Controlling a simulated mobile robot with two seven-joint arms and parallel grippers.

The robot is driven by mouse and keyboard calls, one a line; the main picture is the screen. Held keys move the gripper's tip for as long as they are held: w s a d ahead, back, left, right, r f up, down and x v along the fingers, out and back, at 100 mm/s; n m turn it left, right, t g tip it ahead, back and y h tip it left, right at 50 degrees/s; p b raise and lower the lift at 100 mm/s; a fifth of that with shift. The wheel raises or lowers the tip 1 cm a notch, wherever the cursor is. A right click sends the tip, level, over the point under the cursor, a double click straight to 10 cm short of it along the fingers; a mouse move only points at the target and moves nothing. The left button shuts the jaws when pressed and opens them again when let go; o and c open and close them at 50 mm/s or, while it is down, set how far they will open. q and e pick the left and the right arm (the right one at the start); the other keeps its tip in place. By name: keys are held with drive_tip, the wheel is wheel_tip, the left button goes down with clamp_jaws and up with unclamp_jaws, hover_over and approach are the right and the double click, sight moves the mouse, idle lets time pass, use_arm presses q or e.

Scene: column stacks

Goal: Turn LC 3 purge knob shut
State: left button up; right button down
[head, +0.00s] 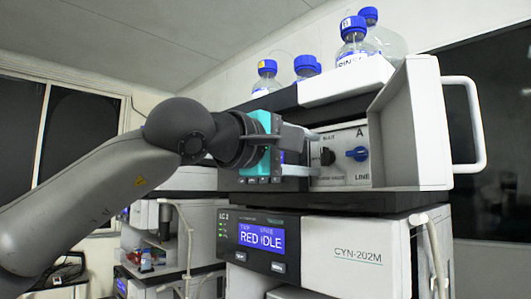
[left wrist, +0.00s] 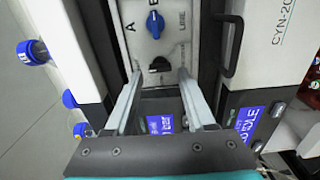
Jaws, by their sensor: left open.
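A pale valve panel (head: 340,175) stands above the unit marked LC 3 (head: 222,216). It carries a black knob (head: 327,156) on the left and a blue knob (head: 357,154) marked A and LINE on the right. The black knob's lettering is too small to read. My left gripper (head: 313,155) is open and empty, pointing at the black knob. In the left wrist view the open jaws (left wrist: 160,74) sit just short of the black knob (left wrist: 155,62), which shows between and beyond the tips. The blue knob (left wrist: 155,25) lies farther on. My right gripper is not in view.
A white cover (head: 412,130) with a handle (head: 475,120) stands open right of the panel. Blue-capped bottles (head: 353,40) stand on top. A white tube (head: 433,250) hangs at the lower right.

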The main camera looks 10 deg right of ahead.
use_arm(q)
drive_tip(key=b+v, duration=0.2)
drive_tip(key=v, duration=1)
